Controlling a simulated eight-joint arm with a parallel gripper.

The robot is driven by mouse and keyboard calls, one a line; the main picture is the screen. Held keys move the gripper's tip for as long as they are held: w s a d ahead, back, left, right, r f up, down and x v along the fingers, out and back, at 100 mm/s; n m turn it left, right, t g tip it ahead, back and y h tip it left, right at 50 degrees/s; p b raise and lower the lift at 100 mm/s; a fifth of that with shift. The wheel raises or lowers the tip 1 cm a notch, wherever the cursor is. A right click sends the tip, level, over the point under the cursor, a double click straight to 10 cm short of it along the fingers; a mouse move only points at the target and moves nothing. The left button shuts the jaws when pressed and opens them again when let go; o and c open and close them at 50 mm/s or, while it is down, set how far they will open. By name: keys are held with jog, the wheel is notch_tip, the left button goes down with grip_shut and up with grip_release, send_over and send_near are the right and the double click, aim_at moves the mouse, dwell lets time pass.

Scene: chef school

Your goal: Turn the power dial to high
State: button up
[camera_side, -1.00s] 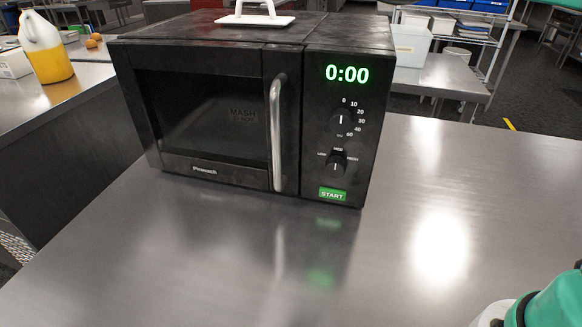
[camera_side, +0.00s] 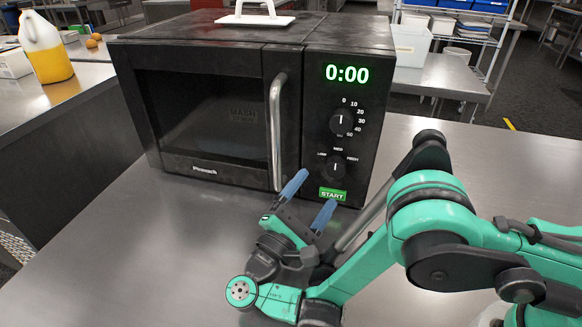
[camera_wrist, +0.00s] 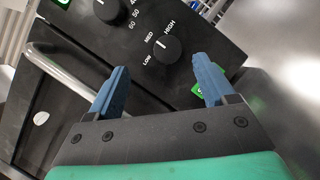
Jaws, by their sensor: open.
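The power dial (camera_side: 335,168) is a black knob low on the microwave's right-hand panel, labelled LOW, MED and HIGH. In the side view its white pointer stands about upright, towards MED. In the wrist view the power dial (camera_wrist: 167,49) is just beyond my fingertips, between their lines. My gripper (camera_side: 310,200) has blue fingers, spread apart and empty, in front of the panel's lower part and below the dial. In the wrist view the gripper (camera_wrist: 162,80) is open, touching nothing that I can make out. The black microwave (camera_side: 215,110) has its door shut.
The timer dial (camera_side: 342,122) sits above the power dial, under a green 0:00 display (camera_side: 347,73). The green START button (camera_side: 332,194) is just below it, near my right finger. The vertical door handle (camera_side: 277,130) sticks out to the left. The steel counter is clear in front.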

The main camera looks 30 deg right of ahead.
aim_at(332, 173)
jog(key=shift+f, duration=0.45)
jog(key=shift+w+d, duration=0.15)
jog(key=shift+d, duration=0.15)
jog(key=x, duration=0.5)
grip_shut()
